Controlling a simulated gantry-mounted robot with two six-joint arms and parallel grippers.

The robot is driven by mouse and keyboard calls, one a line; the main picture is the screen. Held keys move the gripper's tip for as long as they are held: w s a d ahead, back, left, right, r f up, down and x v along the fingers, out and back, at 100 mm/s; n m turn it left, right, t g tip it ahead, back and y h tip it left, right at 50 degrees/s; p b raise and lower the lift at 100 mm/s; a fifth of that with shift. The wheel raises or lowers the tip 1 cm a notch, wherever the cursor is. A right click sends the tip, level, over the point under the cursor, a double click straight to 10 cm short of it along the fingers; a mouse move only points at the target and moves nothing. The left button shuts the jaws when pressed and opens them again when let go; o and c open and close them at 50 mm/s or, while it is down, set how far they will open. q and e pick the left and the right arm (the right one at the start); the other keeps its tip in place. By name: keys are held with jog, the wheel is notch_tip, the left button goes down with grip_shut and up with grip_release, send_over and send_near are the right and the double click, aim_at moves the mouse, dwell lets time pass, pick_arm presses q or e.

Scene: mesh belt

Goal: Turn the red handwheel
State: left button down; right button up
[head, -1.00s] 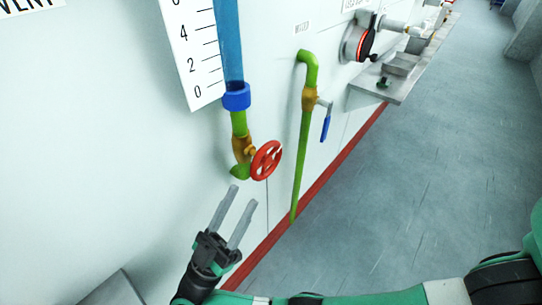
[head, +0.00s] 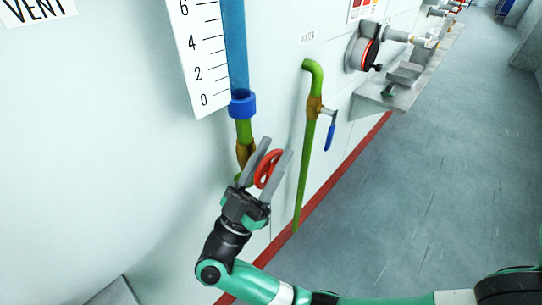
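The red handwheel (head: 266,168) sits on the brass valve below the blue collar (head: 242,103) of the blue sight tube. My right gripper (head: 277,147) is at the wheel, with its two grey fingers apart. One finger lies on the left side of the wheel in the picture and the other on the right, so the wheel shows between them. I cannot tell whether either finger touches the rim. The gripper body and fingers hide parts of the wheel and valve. My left gripper is not in view.
A green pipe (head: 304,170) with a blue lever (head: 329,136) stands right of the wheel, close to the right finger. A white scale board (head: 198,60) is above left. Grey shelves (head: 388,95) stick out farther right. The floor at right is clear.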

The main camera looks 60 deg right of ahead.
grip_shut()
jog(key=shift+d+r+y+p, duration=0.15)
jog(key=shift+y+p, duration=0.15)
jog(key=shift+p, duration=0.45)
jog(key=y+p, duration=0.2)
jog(key=p, duration=0.2)
jog(key=d+t+y+p, duration=0.1)
jog(key=y+p, duration=0.2)
jog(key=p, duration=0.1)
jog(key=shift+s+t, duration=0.2)
jog(key=shift+t, duration=0.1)
jog(key=shift+d+f+y+p, duration=0.15)
jog(key=shift+f+y+p, duration=0.4)
jog(key=shift+p, duration=0.25)
jog(key=shift+r, duration=0.1)
jog(key=shift+o, duration=0.3)
grip_release()
